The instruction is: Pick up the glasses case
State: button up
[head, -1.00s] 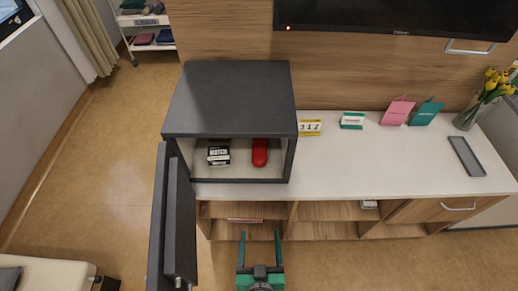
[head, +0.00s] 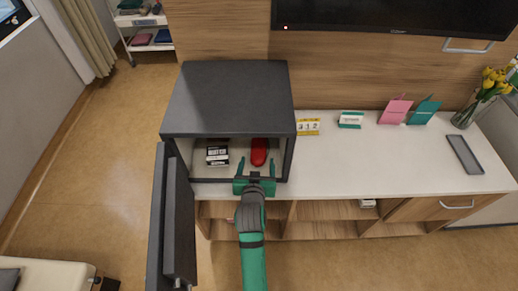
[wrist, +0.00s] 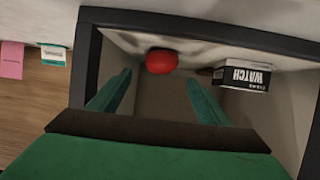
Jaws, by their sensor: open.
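The red glasses case (head: 259,151) lies inside the open dark safe, on the right side of its floor. In the wrist view the red case (wrist: 161,61) shows end-on, beyond and between my fingers. My gripper (head: 256,167) is open and empty at the safe's mouth. Its two green fingers (wrist: 158,97) point inward, one toward each side of the case, with the case still ahead of the tips in the wrist view. Whether the fingers overlap the near end of the case is unclear from the head view.
A black-and-white box marked WATCH (head: 217,155) lies left of the case; it also shows in the wrist view (wrist: 243,75). The dark safe (head: 228,95) has its door (head: 172,220) swung open at left. A yellow calendar (head: 308,127) stands right of the safe.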

aim_at(258, 155)
jog(key=x, duration=0.4)
jog(key=shift+w+a, duration=0.15)
jog(key=x, duration=0.5)
jog(key=shift+f, duration=0.2)
jog(key=shift+c, duration=0.3)
jog(key=c, duration=1.1)
jog(key=shift+r, duration=0.1)
